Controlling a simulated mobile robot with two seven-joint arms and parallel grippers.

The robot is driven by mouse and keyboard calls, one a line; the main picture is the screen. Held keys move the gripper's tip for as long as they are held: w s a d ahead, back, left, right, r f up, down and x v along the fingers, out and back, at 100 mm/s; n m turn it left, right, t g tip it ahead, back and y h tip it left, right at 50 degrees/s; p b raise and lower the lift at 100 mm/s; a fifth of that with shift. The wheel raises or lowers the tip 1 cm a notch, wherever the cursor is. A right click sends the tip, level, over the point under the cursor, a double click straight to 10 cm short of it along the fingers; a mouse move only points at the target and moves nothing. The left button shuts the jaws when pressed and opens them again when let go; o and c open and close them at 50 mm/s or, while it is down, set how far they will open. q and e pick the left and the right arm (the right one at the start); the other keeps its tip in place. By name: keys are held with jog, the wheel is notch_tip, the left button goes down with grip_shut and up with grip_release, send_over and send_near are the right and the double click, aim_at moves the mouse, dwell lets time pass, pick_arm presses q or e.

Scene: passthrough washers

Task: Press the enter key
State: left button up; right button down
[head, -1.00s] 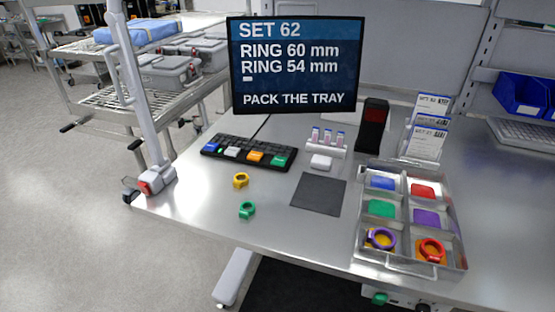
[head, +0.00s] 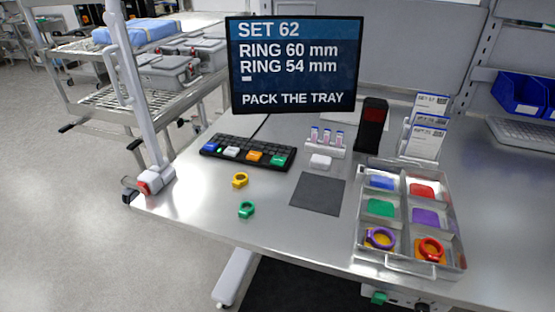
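A black keyboard (head: 240,141) lies at the back left of the steel table, below the screen. The lettering on the keys is too small to read, so I cannot tell by label which is enter. Neither of my grippers is in view.
A white post (head: 141,95) stands left.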

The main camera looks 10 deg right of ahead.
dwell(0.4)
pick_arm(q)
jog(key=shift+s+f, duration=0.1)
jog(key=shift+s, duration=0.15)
